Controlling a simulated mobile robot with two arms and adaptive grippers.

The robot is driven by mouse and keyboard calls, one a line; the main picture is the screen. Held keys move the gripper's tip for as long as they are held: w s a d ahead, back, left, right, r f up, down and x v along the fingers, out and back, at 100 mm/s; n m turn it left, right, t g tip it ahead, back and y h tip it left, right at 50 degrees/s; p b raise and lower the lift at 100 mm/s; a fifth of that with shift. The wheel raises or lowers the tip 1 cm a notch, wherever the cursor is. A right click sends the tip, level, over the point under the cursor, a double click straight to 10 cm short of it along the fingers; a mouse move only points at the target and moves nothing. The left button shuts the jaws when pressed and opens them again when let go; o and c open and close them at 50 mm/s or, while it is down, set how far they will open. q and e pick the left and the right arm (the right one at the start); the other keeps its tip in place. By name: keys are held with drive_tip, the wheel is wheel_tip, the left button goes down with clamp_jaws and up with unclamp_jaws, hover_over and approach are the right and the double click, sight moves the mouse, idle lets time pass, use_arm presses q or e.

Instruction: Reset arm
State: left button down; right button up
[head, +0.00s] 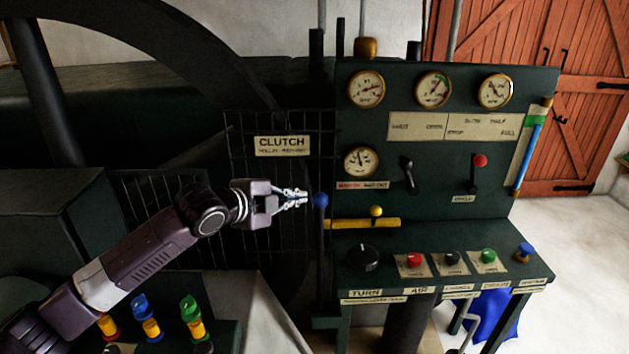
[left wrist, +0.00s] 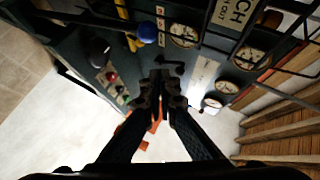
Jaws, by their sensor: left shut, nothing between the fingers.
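My left gripper (head: 291,199) is shut and empty in the head view. It is held out in front of the dark wire guard, just left of the blue ball knob (head: 320,200) on an upright dark lever. There appears to be a small gap between the fingertips and the knob. In the left wrist view the two dark fingers (left wrist: 165,78) come together, with nothing between them. The blue knob (left wrist: 147,32) shows there above and left of the fingertips. My right gripper is in neither view.
The green control panel (head: 440,205) with gauges, levers and buttons stands right of the gripper. A yellow bar with a yellow knob (head: 376,211) crosses its front. The CLUTCH sign (head: 282,146) hangs on the guard. Colored bottle-like items (head: 192,315) stand below my arm. Open floor lies at right.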

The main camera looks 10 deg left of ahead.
use_arm(q)
drive_tip(key=s+d+f+n+g, duration=0.2)
drive_tip(key=s+d+f+n, duration=0.15)
drive_tip(key=s+f, duration=0.5)
drive_tip(key=s+d+f+n+g, duration=0.1)
drive_tip(key=s+d+f+n, duration=0.1)
drive_tip(key=s+d+f, duration=0.45)
drive_tip(key=s+a+f+n+g+y, duration=0.2)
drive_tip(key=s+a+f+n, duration=0.15)
drive_tip(key=s, duration=0.55)
drive_tip(key=s+a+f+n+g+y, duration=0.1)
drive_tip(key=s+a+f+n+g, duration=0.25)
drive_tip(key=s, duration=0.55)
drive_tip(key=s+a+f+n+y, duration=0.25)
drive_tip(key=s+f+n, duration=0.3)
drive_tip(key=s, duration=0.35)
wheel_tip(320, 180, down, 28)
drive_tip(key=s+m+g+b, duration=0.1)
drive_tip(key=b, duration=0.1)
drive_tip(key=s+a+f+g+b, duration=0.1)
drive_tip(key=s+a+f, duration=0.2)
drive_tip(key=s+f, duration=1.4)
drive_tip(key=shift+s+f, duration=0.3)
drive_tip(key=shift+f, duration=0.2)
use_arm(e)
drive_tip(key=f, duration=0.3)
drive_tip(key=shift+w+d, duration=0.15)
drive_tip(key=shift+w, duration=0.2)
